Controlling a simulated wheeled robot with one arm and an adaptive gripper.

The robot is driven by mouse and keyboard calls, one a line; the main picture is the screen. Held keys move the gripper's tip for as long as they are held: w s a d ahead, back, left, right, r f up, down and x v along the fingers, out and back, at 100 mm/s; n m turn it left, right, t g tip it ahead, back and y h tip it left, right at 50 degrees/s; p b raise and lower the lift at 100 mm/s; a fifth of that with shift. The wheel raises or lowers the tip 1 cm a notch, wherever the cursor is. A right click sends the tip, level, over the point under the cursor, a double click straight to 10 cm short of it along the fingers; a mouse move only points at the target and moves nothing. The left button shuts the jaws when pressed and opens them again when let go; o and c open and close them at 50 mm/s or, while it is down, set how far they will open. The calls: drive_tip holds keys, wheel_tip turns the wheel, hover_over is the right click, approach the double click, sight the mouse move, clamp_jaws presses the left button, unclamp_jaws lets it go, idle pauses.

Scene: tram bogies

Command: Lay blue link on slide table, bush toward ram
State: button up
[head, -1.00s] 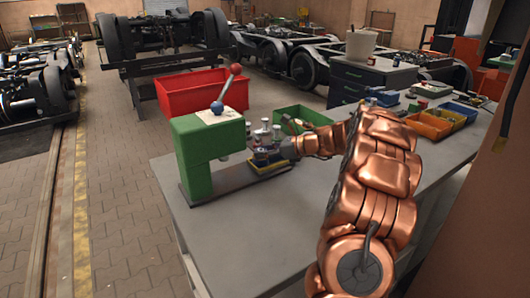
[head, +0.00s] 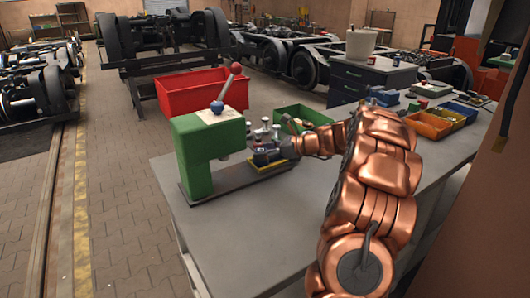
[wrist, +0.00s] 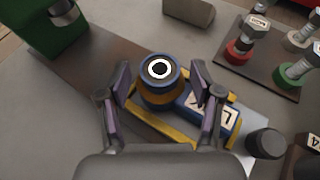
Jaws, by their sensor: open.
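The blue link (wrist: 192,102) lies on the yellow-edged slide table (wrist: 160,126) in the wrist view, with a white lettered label on its body. Its round bush end (wrist: 160,72) is at the upper left, the end nearer the green press (wrist: 40,28); the ram (wrist: 62,12) shows at the top left. My gripper (wrist: 161,78) is open, with one finger on each side of the bush end and gaps visible. In the head view my gripper (head: 272,150) hides most of the link; the slide table (head: 270,168) shows beside the green press (head: 195,155).
A plate with red and green labelled parts (wrist: 262,55) stands to the right of the link in the wrist view. A green bin (head: 302,115) is behind my gripper, and orange (head: 428,124) and blue bins stand farther right. The front bench top is clear.

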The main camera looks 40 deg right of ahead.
drive_tip(key=v, duration=1.2)
drive_tip(key=shift+b, duration=0.45)
